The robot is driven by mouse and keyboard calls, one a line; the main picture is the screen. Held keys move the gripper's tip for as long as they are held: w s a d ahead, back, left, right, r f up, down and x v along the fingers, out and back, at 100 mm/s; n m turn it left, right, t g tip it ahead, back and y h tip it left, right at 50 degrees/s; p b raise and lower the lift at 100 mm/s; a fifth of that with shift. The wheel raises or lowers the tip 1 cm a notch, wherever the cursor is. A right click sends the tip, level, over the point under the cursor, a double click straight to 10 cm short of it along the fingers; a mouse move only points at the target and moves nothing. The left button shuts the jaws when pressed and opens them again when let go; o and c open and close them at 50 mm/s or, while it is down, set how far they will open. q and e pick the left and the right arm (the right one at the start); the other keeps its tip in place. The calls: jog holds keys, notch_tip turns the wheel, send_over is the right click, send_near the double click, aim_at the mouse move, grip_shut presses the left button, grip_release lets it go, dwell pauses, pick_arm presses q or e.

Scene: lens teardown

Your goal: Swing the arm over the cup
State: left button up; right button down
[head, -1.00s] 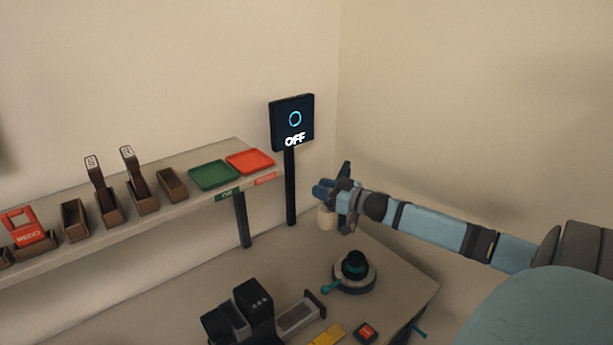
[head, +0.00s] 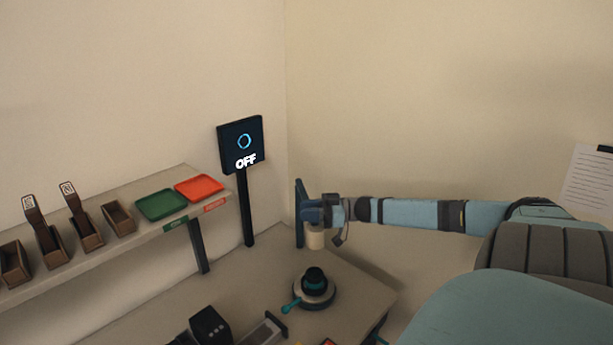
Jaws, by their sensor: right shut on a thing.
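Below, a round black lens-like piece (head: 314,279) stands upright in a low round holder with a pale rim (head: 327,298) and a teal handle. I cannot tell which thing is the cup. My left gripper is not in view.
A black OFF screen (head: 240,145) stands on a post left of the gripper. A shelf holds a green tray (head: 161,205), a red tray (head: 199,187) and several brown bins (head: 119,217). Dark boxes (head: 208,326) sit at the table's front.

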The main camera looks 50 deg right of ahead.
jog(key=c, duration=0.8)
grip_release()
jog(key=shift+s+d, duration=0.15)
jog(key=shift+d, duration=0.05)
jog(key=shift+c, duration=0.2)
jog(key=p+v, duration=0.1)
jog(key=v, duration=1.2)
jog(key=shift+s+d, duration=0.2)
jog(key=shift+s, duration=0.15)
